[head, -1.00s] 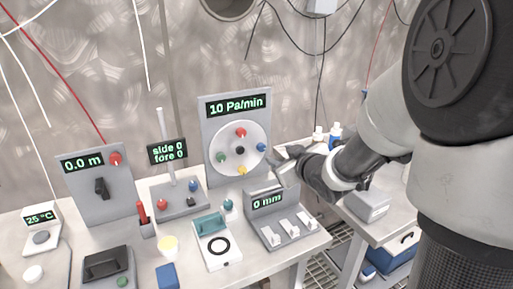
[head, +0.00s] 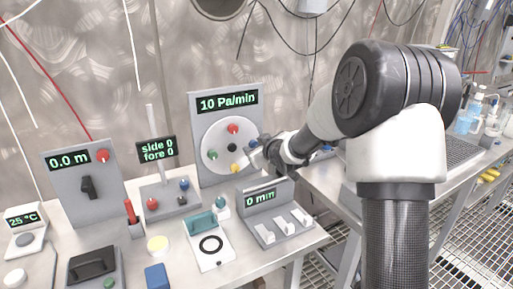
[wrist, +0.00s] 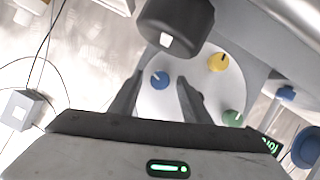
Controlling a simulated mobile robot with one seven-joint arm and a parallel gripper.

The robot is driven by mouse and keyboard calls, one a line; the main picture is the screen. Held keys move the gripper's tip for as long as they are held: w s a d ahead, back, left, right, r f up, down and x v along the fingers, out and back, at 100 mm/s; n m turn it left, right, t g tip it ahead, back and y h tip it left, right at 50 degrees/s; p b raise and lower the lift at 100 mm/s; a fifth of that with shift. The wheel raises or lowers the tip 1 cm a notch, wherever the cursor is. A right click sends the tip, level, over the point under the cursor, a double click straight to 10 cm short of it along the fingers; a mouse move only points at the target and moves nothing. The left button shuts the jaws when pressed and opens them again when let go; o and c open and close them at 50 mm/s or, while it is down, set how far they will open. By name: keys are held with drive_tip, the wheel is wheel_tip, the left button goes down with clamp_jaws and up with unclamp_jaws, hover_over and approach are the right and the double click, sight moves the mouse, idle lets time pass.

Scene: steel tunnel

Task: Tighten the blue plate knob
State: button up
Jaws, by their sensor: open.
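The white round plate (head: 221,132) is on an upright grey panel under a "10 Pa/min" display. It carries a red knob (head: 233,128) at the top, a green knob (head: 212,155) at the left, a yellow knob (head: 234,168) at the bottom and a black centre piece (head: 231,147). The blue knob (head: 253,143) is at the right edge, close to my gripper (head: 256,150). In the wrist view the blue knob (wrist: 160,79) appears between the two open fingers of my gripper (wrist: 160,84); contact cannot be told. Yellow and green knobs also show there; red is hidden.
A "0 mm" box (head: 266,196) with white sliders stands just below my gripper. A "side/fore" box (head: 170,200) with an upright rod is at the left. A dark cylinder (wrist: 175,25) fills the wrist view's top middle. A second table is at the right.

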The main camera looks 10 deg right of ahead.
drive_tip(key=c, duration=1)
drive_tip(key=shift+c, duration=0.2)
drive_tip(key=shift+r+p, duration=0.1)
drive_tip(key=shift+p, duration=0.3)
